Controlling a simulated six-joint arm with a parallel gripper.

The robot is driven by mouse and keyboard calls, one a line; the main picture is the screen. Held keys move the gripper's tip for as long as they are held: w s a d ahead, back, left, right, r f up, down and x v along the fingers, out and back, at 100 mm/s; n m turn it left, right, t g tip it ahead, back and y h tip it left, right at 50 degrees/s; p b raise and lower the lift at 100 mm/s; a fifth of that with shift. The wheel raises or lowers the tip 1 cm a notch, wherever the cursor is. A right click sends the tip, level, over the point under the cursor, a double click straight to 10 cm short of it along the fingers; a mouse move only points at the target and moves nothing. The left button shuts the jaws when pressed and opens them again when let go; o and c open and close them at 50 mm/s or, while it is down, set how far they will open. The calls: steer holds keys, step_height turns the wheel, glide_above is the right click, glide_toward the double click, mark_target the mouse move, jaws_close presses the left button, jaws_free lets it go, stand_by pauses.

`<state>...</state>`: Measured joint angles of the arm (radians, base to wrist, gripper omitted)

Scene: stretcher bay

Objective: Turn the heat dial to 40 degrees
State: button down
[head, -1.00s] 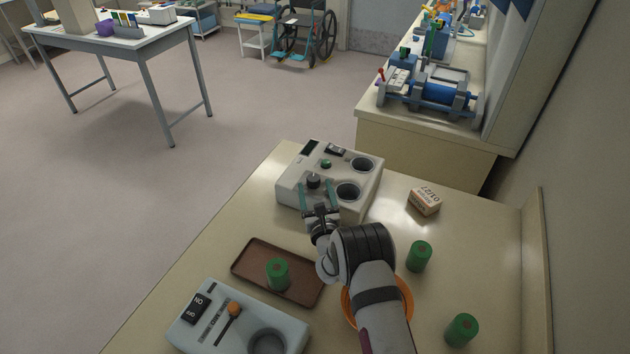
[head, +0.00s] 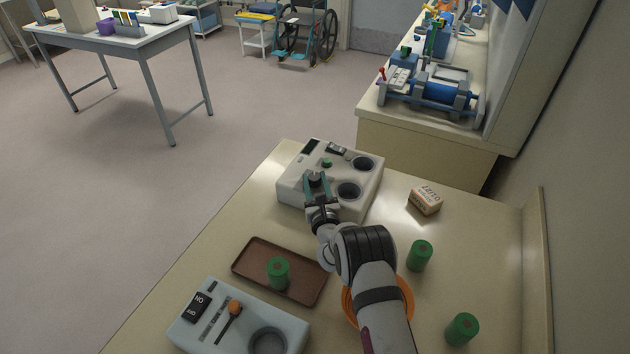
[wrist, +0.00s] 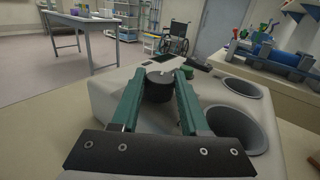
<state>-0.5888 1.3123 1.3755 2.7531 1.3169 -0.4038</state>
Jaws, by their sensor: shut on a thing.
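The heat dial (wrist: 158,84) is a black round knob with a pale mark on its top. It stands on the white heater box (head: 290,190) at the back of the table. My gripper (head: 318,178) reaches over the box's near edge, with its green fingers on either side of the dial. In the wrist view the gripper (wrist: 160,80) is shut on the dial, one fingertip against each side. The fingers hide most of the dial in the head view. No degree scale is readable around it.
The box also has two dark round wells (head: 350,190), a green button (head: 326,163) and a dark display (head: 310,147). A small labelled carton (head: 425,200), green cylinders (head: 419,255), a brown tray (head: 250,272) and a grey switch box (head: 190,335) share the table.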

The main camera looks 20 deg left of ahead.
mark_target(317, 180)
steer(key=shift+w+d+n+g+y, duration=0.15)
steer(key=shift+n+g+y, duration=1.35)
steer(key=shift+g+y, duration=0.15)
steer(key=shift+c, duration=2)
jaws_free()
step_height(317, 180, up, 4)
steer(key=shift+r, duration=0.2)
steer(key=d+r, duration=0.6)
steer(key=d, duration=0.5)
steer(key=shift+w+d+r, duration=0.25)
steer(key=shift+d+r, duration=0.1)
